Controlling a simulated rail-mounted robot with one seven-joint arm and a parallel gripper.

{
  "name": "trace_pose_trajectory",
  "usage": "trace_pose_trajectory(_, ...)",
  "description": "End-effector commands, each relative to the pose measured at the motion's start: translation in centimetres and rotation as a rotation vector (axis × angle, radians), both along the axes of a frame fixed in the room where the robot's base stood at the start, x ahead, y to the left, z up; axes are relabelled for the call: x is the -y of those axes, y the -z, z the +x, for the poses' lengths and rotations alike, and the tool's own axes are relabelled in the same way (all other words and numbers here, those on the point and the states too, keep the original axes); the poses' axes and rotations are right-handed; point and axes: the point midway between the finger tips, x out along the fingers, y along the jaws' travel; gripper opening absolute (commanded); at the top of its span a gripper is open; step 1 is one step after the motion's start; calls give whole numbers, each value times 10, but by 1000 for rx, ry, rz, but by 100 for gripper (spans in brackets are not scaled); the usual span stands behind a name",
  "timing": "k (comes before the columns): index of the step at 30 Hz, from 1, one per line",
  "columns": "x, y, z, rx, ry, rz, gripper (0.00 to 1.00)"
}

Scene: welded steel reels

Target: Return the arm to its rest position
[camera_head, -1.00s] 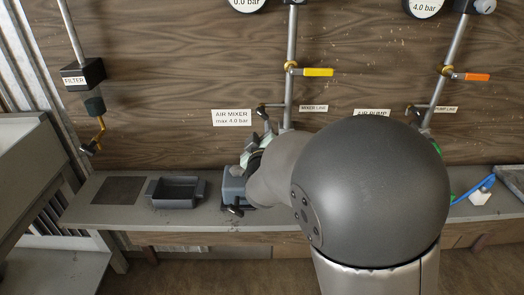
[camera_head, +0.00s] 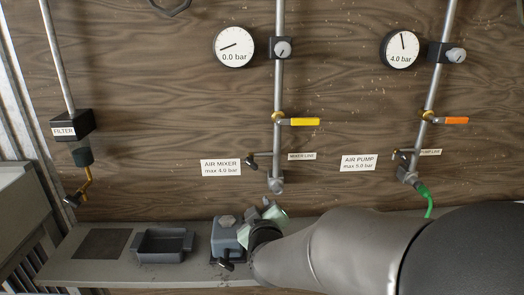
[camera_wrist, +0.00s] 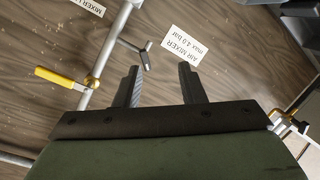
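My gripper (camera_wrist: 161,88) shows in the wrist view with its two dark fingers apart and nothing between them. Beyond the fingertips are the wood-grain panel and the AIR MIXER label (camera_wrist: 185,47). In the head view my arm reaches in from the lower right. Its grey links cover part of the bench, and the fingers cannot be made out there.
A shelf (camera_head: 75,268) runs below the panel, with a dark tray (camera_head: 163,258) and a blue-grey block (camera_head: 224,238) beside my arm. Pipes with a yellow-handled valve (camera_head: 304,122) and an orange-handled valve (camera_head: 455,120) stand on the panel. A green hose (camera_head: 430,203) hangs at right.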

Motion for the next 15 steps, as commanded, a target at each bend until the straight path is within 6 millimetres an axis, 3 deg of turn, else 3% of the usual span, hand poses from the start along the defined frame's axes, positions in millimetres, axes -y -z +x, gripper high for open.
trace_pose_trajectory(1, 16, 9, -7, -103, 2, 59, 36)
trace_pose_trajectory(5, 48, 43, -47, -432, 26, 199, 36)
trace_pose_trajectory(9, 88, 73, -114, -781, 147, 296, 36)
trace_pose_trajectory(15, 142, 91, -213, -1152, 437, 345, 36)
